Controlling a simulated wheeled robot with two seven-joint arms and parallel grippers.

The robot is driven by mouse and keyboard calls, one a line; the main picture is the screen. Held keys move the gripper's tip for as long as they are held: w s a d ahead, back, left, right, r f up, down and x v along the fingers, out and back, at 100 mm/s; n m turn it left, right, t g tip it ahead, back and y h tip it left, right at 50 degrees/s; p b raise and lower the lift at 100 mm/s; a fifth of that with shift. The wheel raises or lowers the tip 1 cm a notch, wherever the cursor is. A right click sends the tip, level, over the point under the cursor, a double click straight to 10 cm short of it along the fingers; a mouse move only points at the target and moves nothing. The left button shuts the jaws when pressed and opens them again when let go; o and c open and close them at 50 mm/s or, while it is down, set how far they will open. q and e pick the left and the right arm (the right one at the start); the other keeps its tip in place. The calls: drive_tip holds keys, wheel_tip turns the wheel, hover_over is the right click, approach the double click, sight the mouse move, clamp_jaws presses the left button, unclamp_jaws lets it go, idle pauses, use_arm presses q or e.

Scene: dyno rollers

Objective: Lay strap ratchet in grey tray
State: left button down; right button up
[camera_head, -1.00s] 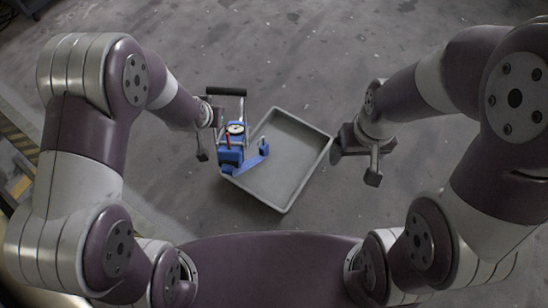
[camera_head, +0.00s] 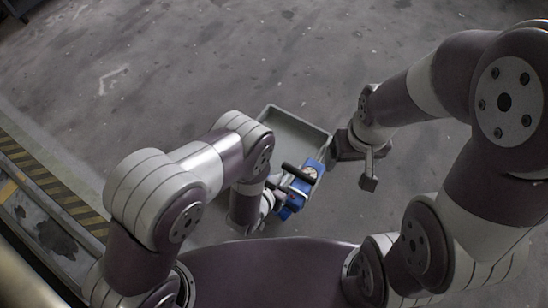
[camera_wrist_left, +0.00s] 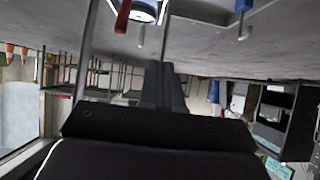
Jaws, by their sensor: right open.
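The strap ratchet (camera_head: 293,206) is a blue piece with a round dial and a black bar handle. My left gripper (camera_head: 276,188), partly hidden by its own wrist, is at its handle and appears shut on it. The ratchet hangs tilted over the near right part of the grey tray (camera_head: 296,122); its height above the tray floor cannot be told. My left arm hides the tray's left and near parts. The left wrist view shows the dial (camera_wrist_left: 145,10) and a red grip at the top edge. My right gripper (camera_head: 357,166) is open and empty beside the tray's right rim.
Bare grey floor (camera_head: 200,60) lies behind and left of the tray. A yellow-and-black striped edge (camera_head: 50,180) runs along the left. The left wrist view shows shelving and cones in the background. My right gripper stands close to the tray's right side.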

use_arm(q)
drive_tip(key=w+a+f+b, duration=0.7)
drive_tip(key=w+f+b, duration=0.1)
drive_tip(key=f+b, duration=0.2)
drive_tip(key=shift+w+a+f, duration=0.2)
drive_tip(key=shift+a+f, duration=0.15)
drive_tip(key=shift+f, duration=0.15)
drive_tip(key=c, duration=1.3)
unclamp_jaws()
drive_tip(key=shift+s, duration=0.1)
drive_tip(key=shift+c, duration=0.2)
